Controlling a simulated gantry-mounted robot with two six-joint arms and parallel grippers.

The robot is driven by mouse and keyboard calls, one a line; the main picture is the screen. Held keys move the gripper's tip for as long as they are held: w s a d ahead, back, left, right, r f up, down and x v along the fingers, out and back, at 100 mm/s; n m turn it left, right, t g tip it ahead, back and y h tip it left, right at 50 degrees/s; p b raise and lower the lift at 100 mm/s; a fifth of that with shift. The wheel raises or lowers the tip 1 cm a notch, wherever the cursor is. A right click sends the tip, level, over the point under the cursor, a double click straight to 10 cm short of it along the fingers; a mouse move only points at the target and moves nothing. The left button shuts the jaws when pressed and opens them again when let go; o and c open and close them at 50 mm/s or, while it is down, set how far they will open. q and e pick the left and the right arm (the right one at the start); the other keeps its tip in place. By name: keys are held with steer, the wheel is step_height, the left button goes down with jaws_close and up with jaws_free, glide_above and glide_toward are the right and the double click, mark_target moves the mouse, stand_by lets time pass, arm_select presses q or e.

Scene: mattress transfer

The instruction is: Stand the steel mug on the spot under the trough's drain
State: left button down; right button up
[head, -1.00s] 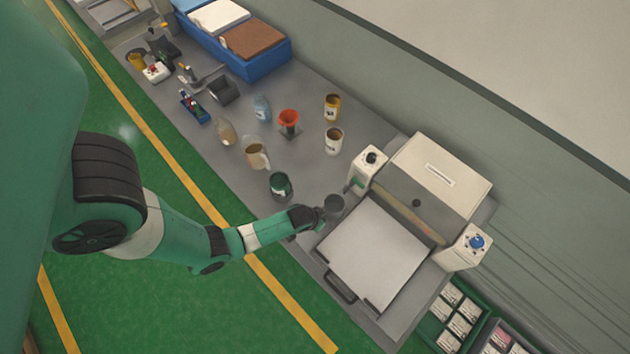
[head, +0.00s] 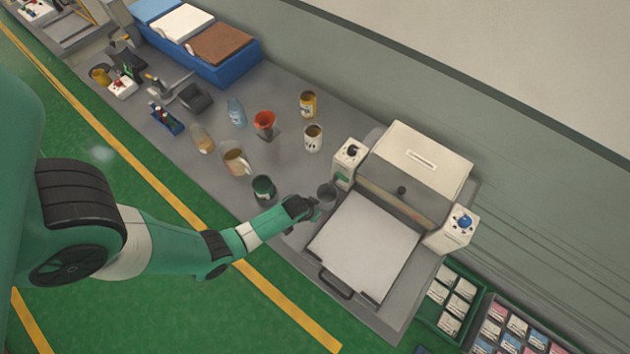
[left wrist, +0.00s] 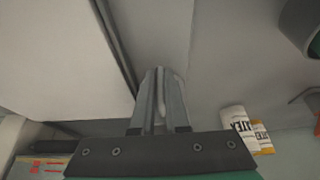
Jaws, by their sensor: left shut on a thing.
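The steel mug (head: 326,196) is a small grey cup beside the left edge of the flat machine with a white plate (head: 364,246). My left gripper (head: 313,207) is shut on the mug from its near left side. In the left wrist view its fingers (left wrist: 161,75) are close together, and I cannot clearly make out the mug against the grey there. I cannot tell whether the mug's base touches the bench. No drain or marked spot can be made out; my gripper and the mug cover part of that area. My right gripper is not in view.
A dark green can (head: 263,188) stands just left of my gripper. A white control box (head: 348,160) stands close behind the mug.

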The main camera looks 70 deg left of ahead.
arm_select(q)
steer(key=shift+f, duration=0.3)
steer(key=c, duration=0.8)
jaws_free()
steer(key=shift+c, duration=0.2)
steer(key=p+v, duration=1)
steer(key=v, duration=0.1)
steer(key=shift+r, duration=0.35)
